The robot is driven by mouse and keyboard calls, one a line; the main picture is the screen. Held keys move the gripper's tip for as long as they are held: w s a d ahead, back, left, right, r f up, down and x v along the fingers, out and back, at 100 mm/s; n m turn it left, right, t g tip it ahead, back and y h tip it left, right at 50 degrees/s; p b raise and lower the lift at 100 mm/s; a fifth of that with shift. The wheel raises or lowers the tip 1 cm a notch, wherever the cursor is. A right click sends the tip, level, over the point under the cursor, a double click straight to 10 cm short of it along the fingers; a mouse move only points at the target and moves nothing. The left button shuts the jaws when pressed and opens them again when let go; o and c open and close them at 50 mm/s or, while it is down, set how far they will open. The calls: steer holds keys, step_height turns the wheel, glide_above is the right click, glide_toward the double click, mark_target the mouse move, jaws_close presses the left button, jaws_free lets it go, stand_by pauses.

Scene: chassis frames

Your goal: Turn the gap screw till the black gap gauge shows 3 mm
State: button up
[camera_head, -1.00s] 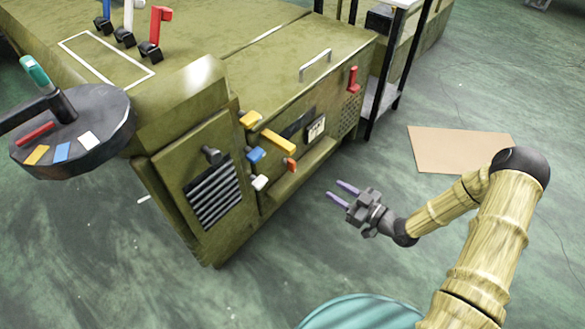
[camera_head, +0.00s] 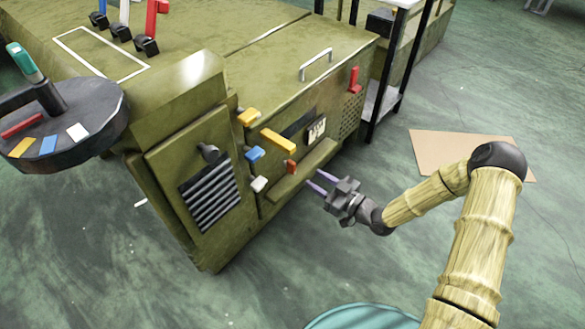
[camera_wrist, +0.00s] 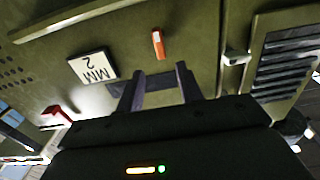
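The gauge is a white plate in a dark frame (camera_head: 316,129) on the front of the green machine. In the wrist view its plate (camera_wrist: 93,67) is upside down and reads "2 MM". A small orange-red knob (camera_head: 290,167) sits below and left of the gauge; it also shows in the wrist view (camera_wrist: 158,43), beyond the gap between my fingers. No label shows whether it is the gap screw. My gripper (camera_head: 320,180) is open and empty, its two fingers apart, pointing at the machine front. It appears clear of the knob.
A long yellow-orange handle (camera_head: 278,141), a blue knob (camera_head: 255,153) and a white knob (camera_head: 259,184) stick out near the orange-red knob. A red lever (camera_head: 354,80) is at the upper right. A ledge (camera_head: 302,172) juts out below the gauge.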

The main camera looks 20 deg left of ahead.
mark_target(295, 168)
steer(key=b+x, duration=0.3)
steer(key=x, duration=0.6)
steer(key=shift+s+f, duration=0.15)
steer(key=shift+w+a+b, duration=0.25)
steer(key=shift+a+b, duration=0.15)
steer(key=shift+a, duration=0.1)
jaws_close()
